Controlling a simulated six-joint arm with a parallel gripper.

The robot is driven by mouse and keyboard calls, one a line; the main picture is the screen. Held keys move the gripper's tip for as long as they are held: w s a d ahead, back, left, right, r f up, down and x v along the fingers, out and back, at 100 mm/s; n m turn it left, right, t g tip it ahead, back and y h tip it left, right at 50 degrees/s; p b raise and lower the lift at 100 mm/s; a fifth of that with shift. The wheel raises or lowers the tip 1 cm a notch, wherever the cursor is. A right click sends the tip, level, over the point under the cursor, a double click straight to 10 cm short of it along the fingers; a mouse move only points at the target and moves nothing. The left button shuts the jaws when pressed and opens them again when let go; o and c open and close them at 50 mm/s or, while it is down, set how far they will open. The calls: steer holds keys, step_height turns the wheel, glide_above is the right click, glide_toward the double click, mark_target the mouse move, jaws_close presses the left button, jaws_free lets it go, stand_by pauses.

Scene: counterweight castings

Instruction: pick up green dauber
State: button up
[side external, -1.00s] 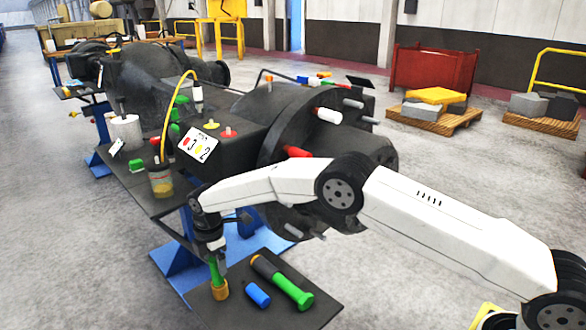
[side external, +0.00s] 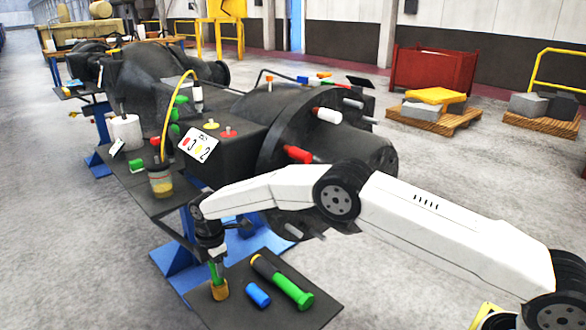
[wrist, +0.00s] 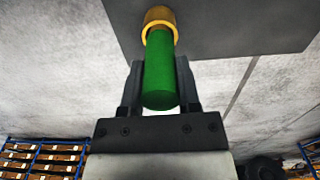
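The green dauber (side external: 212,272) stands upright at the left end of a dark plate, its lower end in a tan, brass-coloured collar or cup (side external: 221,290). In the wrist view its green handle (wrist: 160,72) runs up to the yellow ring-shaped collar (wrist: 159,17). My gripper (side external: 214,263) points down over the handle. In the wrist view the handle lies between the two dark fingers of my gripper (wrist: 160,82) and hides their inner faces. I cannot tell whether the fingers press on it.
A blue cylinder (side external: 257,295) and a long green-and-black tool (side external: 290,291) lie on the dark plate (side external: 238,316), right of the dauber. A jar (side external: 161,184) stands on a shelf behind. The large dark casting (side external: 310,135) rises behind my arm.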

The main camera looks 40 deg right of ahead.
steer(key=shift+r, duration=0.1)
step_height(320, 180, up, 10)
steer(key=shift+f, duration=0.1)
stand_by(0.8)
stand_by(0.4)
steer(key=d+r+t, duration=0.1)
steer(key=d+r, duration=0.2)
steer(key=d, duration=0.6)
steer(key=d+r+t, duration=0.2)
steer(key=d+r, duration=0.2)
steer(key=d, duration=0.5)
steer(key=d+r+t, duration=0.2)
steer(key=d+r, duration=0.2)
steer(key=d, duration=0.5)
steer(key=shift+s+d, duration=0.15)
steer(key=shift+d, duration=0.15)
steer(key=shift+f, duration=2.35)
